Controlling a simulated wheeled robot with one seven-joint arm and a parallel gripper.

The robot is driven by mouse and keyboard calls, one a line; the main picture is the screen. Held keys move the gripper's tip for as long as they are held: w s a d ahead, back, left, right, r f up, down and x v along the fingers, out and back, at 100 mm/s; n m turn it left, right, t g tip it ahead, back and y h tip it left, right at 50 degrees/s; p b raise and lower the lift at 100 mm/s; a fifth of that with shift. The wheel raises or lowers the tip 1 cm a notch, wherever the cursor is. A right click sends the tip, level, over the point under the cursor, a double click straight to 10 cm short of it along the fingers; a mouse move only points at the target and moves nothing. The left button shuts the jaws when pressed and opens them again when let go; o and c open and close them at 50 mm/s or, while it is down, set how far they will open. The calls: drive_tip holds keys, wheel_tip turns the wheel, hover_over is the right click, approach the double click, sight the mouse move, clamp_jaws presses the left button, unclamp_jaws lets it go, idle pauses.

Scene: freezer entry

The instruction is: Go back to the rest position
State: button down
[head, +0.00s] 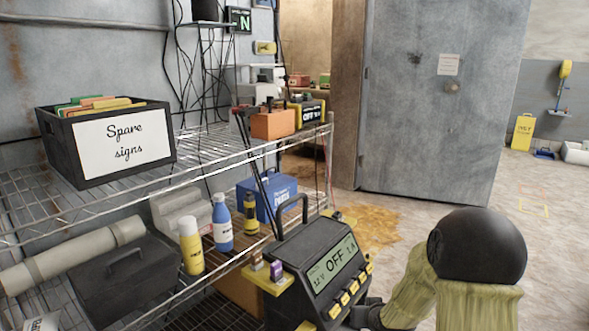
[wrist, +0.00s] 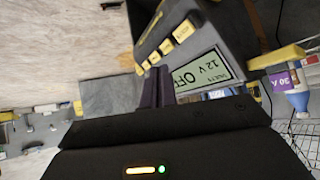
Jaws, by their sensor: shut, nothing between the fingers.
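A black powered unit (head: 315,268) with a carry handle stands at the front of the wire shelf. Its display (head: 332,264) reads OFF, with a row of yellow buttons (head: 351,286) below it. The wrist view shows the same display (wrist: 195,78) and yellow buttons (wrist: 167,44), turned sideways. My gripper (wrist: 155,88) is shut and empty, its dark fingers pointing at the unit's front near the display and buttons. I cannot tell whether they touch it. In the head view only a dark part of my gripper (head: 366,314) shows, right of the unit, beside my arm.
The wire shelf (head: 215,150) holds a Spare signs crate (head: 105,142), a yellow bottle (head: 191,246), a blue bottle (head: 222,222) and a blue toolbox (head: 268,198). A grey door (head: 430,110) stands behind. The floor (head: 535,225) at the right is mostly clear; a yellow sign (head: 522,132) stands farther back.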

drive_tip(key=s+a+r+g+p, duration=0.2)
drive_tip(key=s+r+g, duration=0.25)
drive_tip(key=s, duration=0.75)
drive_tip(key=s+a+r+g+p, duration=0.1)
drive_tip(key=s+r+g+p, duration=0.3)
drive_tip(key=s, duration=0.7)
wheel_tip(320, 180, up, 38)
drive_tip(key=t+p, duration=0.1)
drive_tip(key=p, duration=3.3)
drive_tip(key=shift+f+h+p, duration=0.25)
drive_tip(key=shift+h+p, duration=0.05)
drive_tip(key=shift+p, duration=0.05)
drive_tip(key=shift+a+f+t, duration=0.1)
drive_tip(key=shift+t, duration=0.15)
